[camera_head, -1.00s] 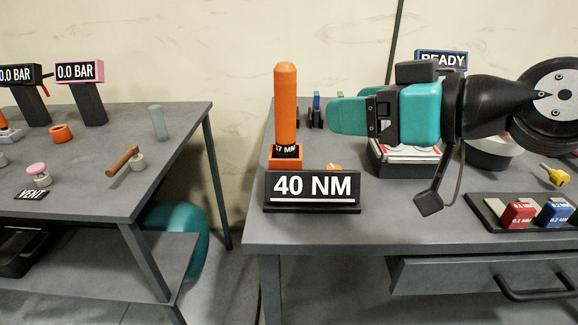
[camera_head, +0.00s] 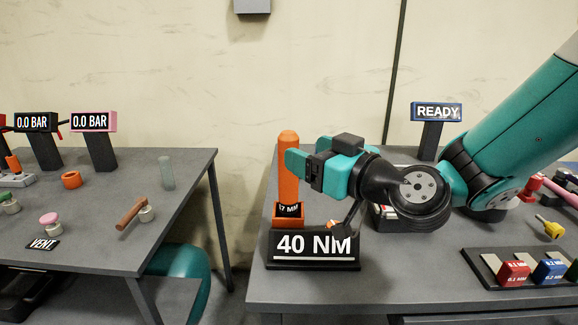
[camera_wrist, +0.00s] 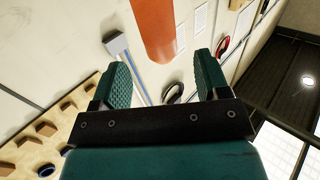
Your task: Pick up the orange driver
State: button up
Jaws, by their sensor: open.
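The orange driver (camera_head: 288,185) stands upright on the right-hand table, in an orange base marked 17 MM, behind the 40 NM sign. My gripper (camera_head: 297,163) reaches in from the right at the driver's upper part, with its teal finger in front of the shaft in the head view. In the wrist view the two teal fingers (camera_wrist: 165,78) are spread apart, and the orange shaft (camera_wrist: 155,28) shows ahead, lined up between them. No contact with the driver is clear.
The 40 NM sign (camera_head: 314,262) stands just in front of the driver. A READY display (camera_head: 436,112) stands behind on the right. A tray with red and blue blocks (camera_head: 488,268) lies at the right. The left table (camera_head: 100,245) holds gauges, knobs and a handle.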

aim_at(281, 145)
jog(key=p+x, duration=0.4)
jog(key=x, duration=0.3)
jog(key=shift+f, duration=0.1)
jog(key=shift+w+a+f, duration=0.2)
jog(key=shift+w, duration=0.05)
jog(key=shift+c, duration=0.3)
jog(key=c, duration=1.1)
jog(key=shift+r, duration=0.1)
grip_shut()
